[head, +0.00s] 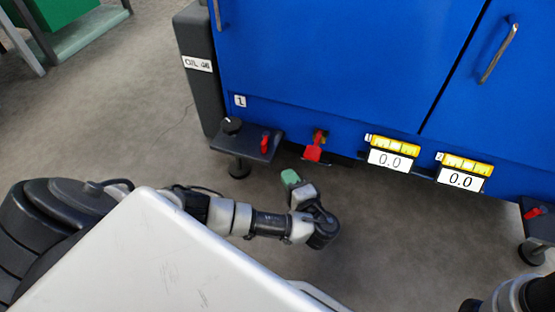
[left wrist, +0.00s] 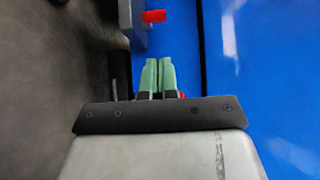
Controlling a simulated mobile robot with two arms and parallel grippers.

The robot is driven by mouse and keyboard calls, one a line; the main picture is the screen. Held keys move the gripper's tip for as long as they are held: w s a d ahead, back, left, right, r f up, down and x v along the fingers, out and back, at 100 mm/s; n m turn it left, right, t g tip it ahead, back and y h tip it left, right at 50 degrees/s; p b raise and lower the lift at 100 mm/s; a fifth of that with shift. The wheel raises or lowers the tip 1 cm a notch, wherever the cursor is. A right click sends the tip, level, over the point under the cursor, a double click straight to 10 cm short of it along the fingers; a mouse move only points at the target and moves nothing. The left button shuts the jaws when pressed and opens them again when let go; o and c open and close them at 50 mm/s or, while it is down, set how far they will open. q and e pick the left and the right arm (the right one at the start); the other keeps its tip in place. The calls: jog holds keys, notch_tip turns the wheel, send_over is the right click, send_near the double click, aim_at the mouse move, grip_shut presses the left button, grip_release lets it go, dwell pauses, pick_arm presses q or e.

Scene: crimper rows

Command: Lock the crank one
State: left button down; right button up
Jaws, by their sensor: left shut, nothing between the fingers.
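A red handle (head: 313,151) hangs from a small mount low on the blue machine's front. Another red lever (head: 266,142) sits on a dark bracket with a black knob (head: 232,126), near a small label. I cannot tell for certain which is crank one. My left gripper (head: 290,178) has green fingers, shut and empty, below and a little left of the red handle, apart from it. In the left wrist view the shut fingers (left wrist: 158,76) point toward a grey bracket with a red lever (left wrist: 154,16). My right gripper is out of view.
The blue machine (head: 330,60) has two 0.0 displays (head: 387,160) (head: 461,180) with yellow strips along its lower edge. A further red lever (head: 533,213) is on a bracket at the far right. Bracket feet reach the floor. Grey floor lies open at left (head: 90,130).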

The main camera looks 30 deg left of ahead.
pick_arm(q)
jog(key=b, duration=0.6)
send_near(265, 140)
jog(key=a+r, duration=0.1)
jog(key=a, duration=0.1)
jog(key=shift+w+a+r, duration=0.35)
jog(key=shift+w+a, duration=0.15)
jog(key=shift+w, duration=0.05)
